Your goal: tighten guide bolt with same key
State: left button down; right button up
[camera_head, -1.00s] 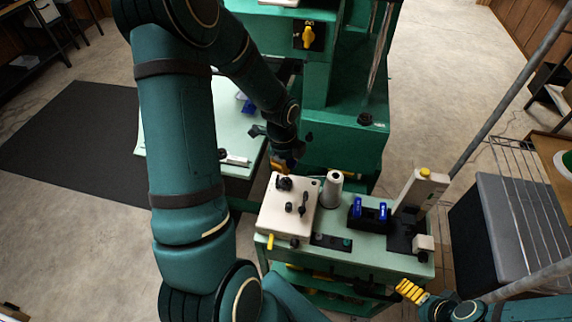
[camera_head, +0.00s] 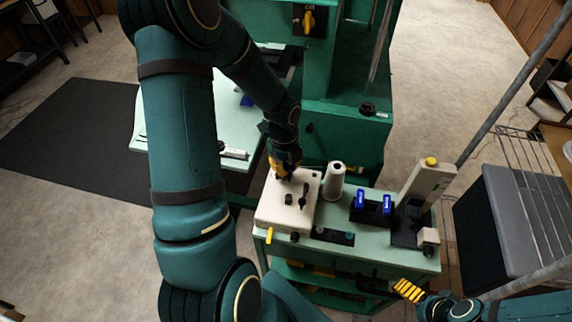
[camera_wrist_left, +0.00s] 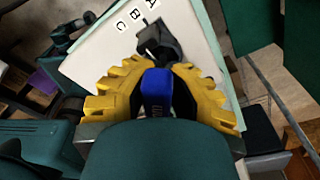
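A cream block (camera_head: 273,211) sits at the left end of the green cart top, with black fittings on its top face. My left gripper (camera_head: 284,168) is over the block's far edge and hides the fitting there. In the left wrist view the yellow fingers (camera_wrist_left: 157,88) are closed around a blue-handled key (camera_wrist_left: 157,90). The key points toward a black fitting (camera_wrist_left: 158,45) beside the letters A, B, C on the block; whether it is seated cannot be told. My right gripper (camera_head: 409,290) is low at the right, off the cart's front edge; its opening is unclear.
A white thread cone (camera_head: 334,182) stands right of the block. A black holder with two blue handles (camera_head: 361,200) and a cream upright device (camera_head: 425,185) follow. A green machine column (camera_head: 345,110) rises behind. A grey bin (camera_head: 515,230) stands right.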

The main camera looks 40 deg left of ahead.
pick_arm(q)
jog(key=m, duration=0.4)
jog(key=shift+a+m, duration=0.1)
jog(key=shift+m, duration=0.2)
jog(key=m, duration=0.2)
jog(key=shift+m+g+b, duration=0.3)
jog(key=shift+r+m+y, duration=0.15)
jog(key=shift+m+y, duration=0.15)
jog(key=shift+m, duration=0.3)
jog(key=shift+a+r+p, duration=0.1)
jog(key=shift+p, duration=0.2)
jog(key=shift+m+p, duration=0.4)
jog(key=shift+m, duration=0.1)
jog(key=shift+w+m+p, duration=0.1)
jog(key=shift+m+p, duration=0.6)
jog(key=shift+d+m+p, duration=0.2)
jog(key=shift+m+p, duration=1.3)
jog(key=shift+p, duration=0.1)
jog(key=shift+s+d+f+m+y+p, duration=0.1)
jog(key=shift+m+y+p, duration=0.05)
jog(key=shift+m+p, duration=0.75)
jog(key=shift+s+d+f+m+y+p, duration=0.1)
jog(key=shift+m+y+p, duration=0.05)
jog(key=shift+m+p, duration=1.15)
jog(key=shift+p, duration=0.2)
jog(key=shift+w+m+p, duration=0.2)
jog(key=shift+m+p, duration=0.1)
jog(key=shift+s+a+m, duration=0.15)
jog(key=shift+a+m, duration=0.1)
jog(key=shift+m, duration=0.05)
